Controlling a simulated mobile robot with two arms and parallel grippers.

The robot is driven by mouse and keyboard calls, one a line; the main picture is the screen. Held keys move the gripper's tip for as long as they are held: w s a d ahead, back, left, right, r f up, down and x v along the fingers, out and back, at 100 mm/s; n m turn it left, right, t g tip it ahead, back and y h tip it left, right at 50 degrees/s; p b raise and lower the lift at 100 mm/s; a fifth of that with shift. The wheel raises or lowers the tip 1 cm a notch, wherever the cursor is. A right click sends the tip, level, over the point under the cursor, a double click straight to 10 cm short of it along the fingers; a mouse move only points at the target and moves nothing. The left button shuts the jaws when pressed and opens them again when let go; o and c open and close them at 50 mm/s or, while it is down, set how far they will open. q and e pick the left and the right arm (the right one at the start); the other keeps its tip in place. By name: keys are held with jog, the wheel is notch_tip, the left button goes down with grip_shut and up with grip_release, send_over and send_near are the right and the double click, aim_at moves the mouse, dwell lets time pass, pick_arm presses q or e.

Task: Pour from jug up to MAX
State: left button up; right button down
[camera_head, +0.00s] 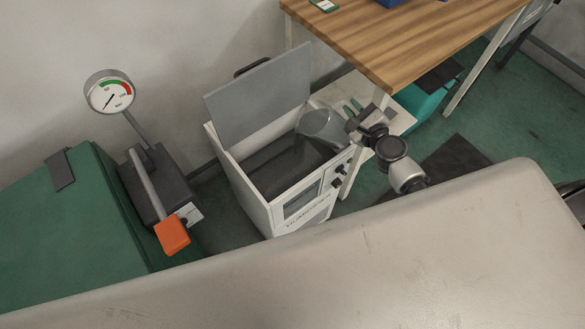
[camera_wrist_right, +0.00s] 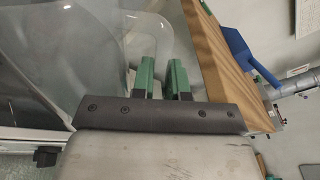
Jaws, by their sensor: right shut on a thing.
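A clear grey jug (camera_head: 322,127) is tilted, mouth to the lower left, above the open tank of a white box (camera_head: 262,212) with partly legible lettering on its front. A grey stream or streak seems to run from its mouth into the dark tank. The box's grey lid (camera_head: 258,92) stands open. A small window (camera_head: 302,199) is on its front; no MAX mark or level is readable. My right gripper (camera_head: 352,108) is shut on the jug's handle; its green fingers (camera_wrist_right: 163,78) and the clear jug (camera_wrist_right: 95,55) also show in the right wrist view. My left gripper is out of view.
A wooden table (camera_head: 410,35) stands at the back right, close to my right gripper. At left are a green cabinet (camera_head: 60,225), a round gauge (camera_head: 110,92) and an orange-ended lever (camera_head: 172,236). A teal bin (camera_head: 422,98) sits under the table.

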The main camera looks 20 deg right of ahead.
jog(key=shift+a+r+n+p, duration=0.1)
jog(key=shift+r+n+p, duration=0.2)
jog(key=shift+r+p, duration=0.3)
dwell(0.4)
jog(key=shift+a+r+n+p, duration=0.25)
jog(key=shift+r+p, duration=0.25)
jog(key=shift+p, duration=0.35)
jog(key=shift+r+n+p, duration=0.2)
jog(key=shift+n+p, duration=0.05)
jog(key=shift+p, duration=0.2)
dwell(0.6)
jog(key=shift+a+r+p, duration=0.2)
jog(key=shift+r+p, duration=0.05)
jog(key=shift+p, duration=0.15)
dwell(0.4)
jog(key=shift+a+r+n+p, duration=0.1)
jog(key=shift+r+n+p, duration=0.2)
jog(key=shift+p, duration=0.15)
